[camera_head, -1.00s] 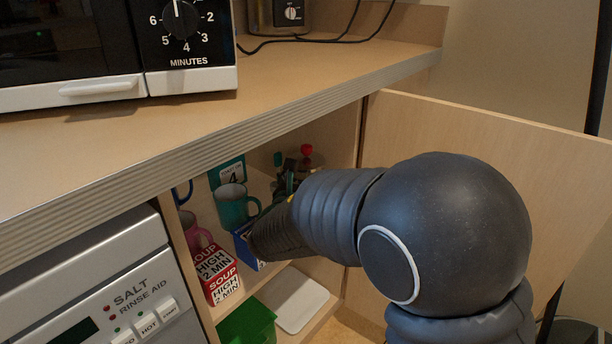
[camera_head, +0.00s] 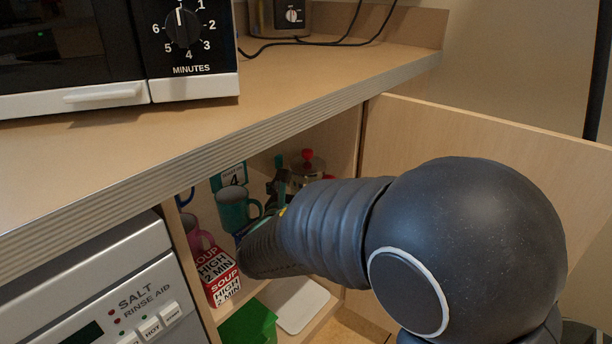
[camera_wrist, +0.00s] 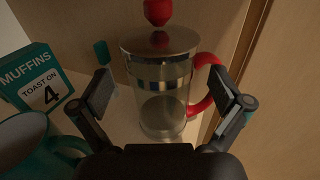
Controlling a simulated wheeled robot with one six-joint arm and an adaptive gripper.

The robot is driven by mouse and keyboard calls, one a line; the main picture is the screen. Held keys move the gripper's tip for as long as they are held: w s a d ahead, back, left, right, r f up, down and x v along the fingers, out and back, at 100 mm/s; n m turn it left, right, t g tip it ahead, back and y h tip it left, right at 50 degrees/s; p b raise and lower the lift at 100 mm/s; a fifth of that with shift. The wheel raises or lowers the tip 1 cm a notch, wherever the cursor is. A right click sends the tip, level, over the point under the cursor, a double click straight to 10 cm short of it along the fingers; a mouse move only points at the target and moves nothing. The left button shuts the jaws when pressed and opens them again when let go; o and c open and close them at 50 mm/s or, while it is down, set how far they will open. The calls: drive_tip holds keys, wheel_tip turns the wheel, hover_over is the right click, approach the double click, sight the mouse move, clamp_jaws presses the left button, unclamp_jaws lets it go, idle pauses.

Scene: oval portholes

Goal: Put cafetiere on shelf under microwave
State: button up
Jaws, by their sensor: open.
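The cafetiere (camera_wrist: 160,85) is a glass jug with a metal lid, red knob and red handle. In the wrist view it stands upright on the cupboard shelf, its handle to the right. In the head view its lid and red knob (camera_head: 306,160) show behind my arm, the rest mostly hidden. My gripper (camera_wrist: 168,96) is open, its fingers at the left and right of the cafetiere in the picture, with the jug beyond them; I cannot tell whether they touch it. The microwave (camera_head: 110,55) stands on the worktop at the upper left.
A teal mug (camera_wrist: 35,145) and a muffins box (camera_wrist: 40,78) stand left of the cafetiere. Red soup boxes (camera_head: 218,277) and a pink mug (camera_head: 196,236) are near the shelf's front. The worktop edge (camera_head: 200,155) overhangs; an open door (camera_head: 480,165) is at right.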

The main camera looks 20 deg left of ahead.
drive_tip(key=s, duration=0.7)
drive_tip(key=shift+s, duration=0.35)
drive_tip(key=s+d+m+g+h, duration=0.1)
drive_tip(key=d+m+g+h, duration=0.35)
drive_tip(key=d+m, duration=0.75)
drive_tip(key=s+d+m+g+h, duration=0.25)
drive_tip(key=d+m+g, duration=0.25)
drive_tip(key=d, duration=1.4)
drive_tip(key=s+d+m+g+y, duration=0.1)
drive_tip(key=s+d+m+y, duration=0.1)
drive_tip(key=s+m, duration=0.5)
drive_tip(key=s+d+f+m+g+y, duration=0.1)
drive_tip(key=s+m+y, duration=0.4)
drive_tip(key=m, duration=0.7)
drive_tip(key=shift+s+d+g, duration=0.45)
drive_tip(key=shift+s+d, duration=0.85)
drive_tip(key=shift+f, duration=0.1)
